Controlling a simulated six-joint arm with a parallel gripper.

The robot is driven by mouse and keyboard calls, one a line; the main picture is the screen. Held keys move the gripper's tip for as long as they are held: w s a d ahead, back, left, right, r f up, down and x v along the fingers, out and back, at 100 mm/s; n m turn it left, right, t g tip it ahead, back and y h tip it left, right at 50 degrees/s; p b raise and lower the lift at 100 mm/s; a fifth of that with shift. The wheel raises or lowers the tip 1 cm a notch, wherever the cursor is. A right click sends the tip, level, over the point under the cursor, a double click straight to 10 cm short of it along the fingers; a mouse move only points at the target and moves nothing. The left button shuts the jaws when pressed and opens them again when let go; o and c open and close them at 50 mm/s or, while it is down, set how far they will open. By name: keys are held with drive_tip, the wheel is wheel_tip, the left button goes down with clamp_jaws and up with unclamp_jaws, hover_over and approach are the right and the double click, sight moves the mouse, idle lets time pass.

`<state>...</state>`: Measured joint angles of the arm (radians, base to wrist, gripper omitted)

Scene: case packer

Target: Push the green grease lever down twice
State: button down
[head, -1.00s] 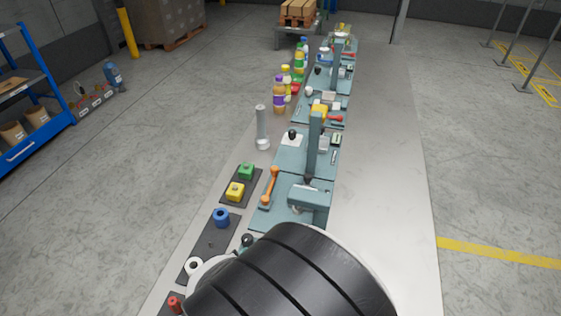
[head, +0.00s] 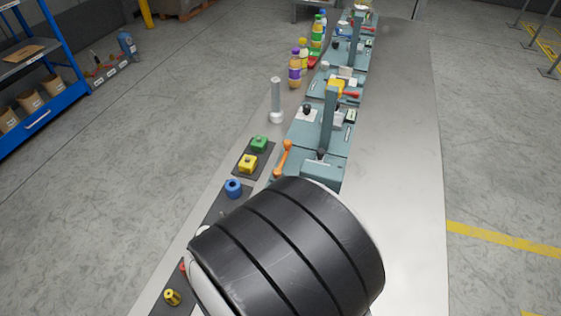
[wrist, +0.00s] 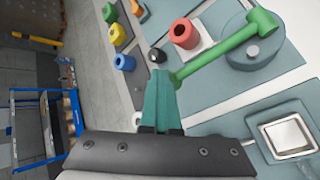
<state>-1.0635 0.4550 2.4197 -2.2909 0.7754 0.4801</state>
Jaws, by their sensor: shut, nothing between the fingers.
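The green grease lever (wrist: 220,52) shows in the wrist view. It runs from a rounded end at upper right, past a round grey-blue base (wrist: 243,60), to a narrow end at lower left. My gripper (wrist: 159,76) has teal fingers that are together, with nothing between them. Its fingertips are just left of the lever's narrow end in the picture; I cannot tell whether they touch it. In the head view my dark arm covers the near part of the bench, and neither lever nor gripper shows there.
Beyond the fingertips are a black knob (wrist: 157,56) and a red ring (wrist: 184,33) on a white plate. A blue cylinder (wrist: 124,62) stands to their left. A white-framed square fixture (wrist: 288,134) is at lower right. The bench's right strip (head: 400,150) is clear.

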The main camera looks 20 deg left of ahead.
idle(0.7)
drive_tip(key=shift+d+r, duration=0.15)
drive_tip(key=shift+r, duration=0.7)
drive_tip(key=shift+d+r, duration=0.15)
drive_tip(key=shift+r, duration=0.65)
drive_tip(key=shift+d+r, duration=0.2)
drive_tip(key=shift+r, duration=1.05)
drive_tip(key=shift+d+r, duration=0.15)
drive_tip(key=shift+r, duration=1.1)
